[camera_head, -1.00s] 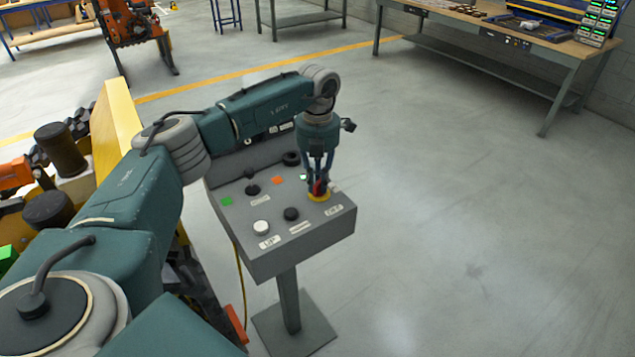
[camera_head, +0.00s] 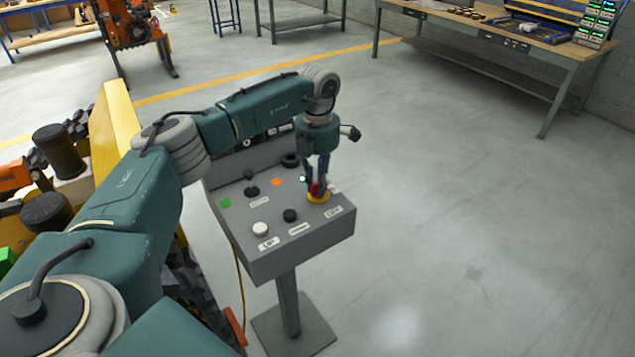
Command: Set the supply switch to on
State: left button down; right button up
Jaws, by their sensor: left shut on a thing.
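The grey control panel (camera_head: 275,258) stands on a post in the middle of the view. At its right side is a red switch (camera_head: 315,189) on a yellow round base (camera_head: 318,198). My left gripper (camera_head: 316,186) points down over this base and is shut on the red switch. The fingers hide part of the switch, and I cannot read its setting. My right gripper is not in view.
A workbench (camera_head: 480,38) stands at the back right. The floor right of the panel is clear.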

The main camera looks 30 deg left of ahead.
pick_arm(q)
jog(key=shift+r, duration=0.1)
jog(key=c, duration=1.7)
grip_release()
jog(key=shift+o, duration=0.2)
notch_tip(320, 180, up, 12)
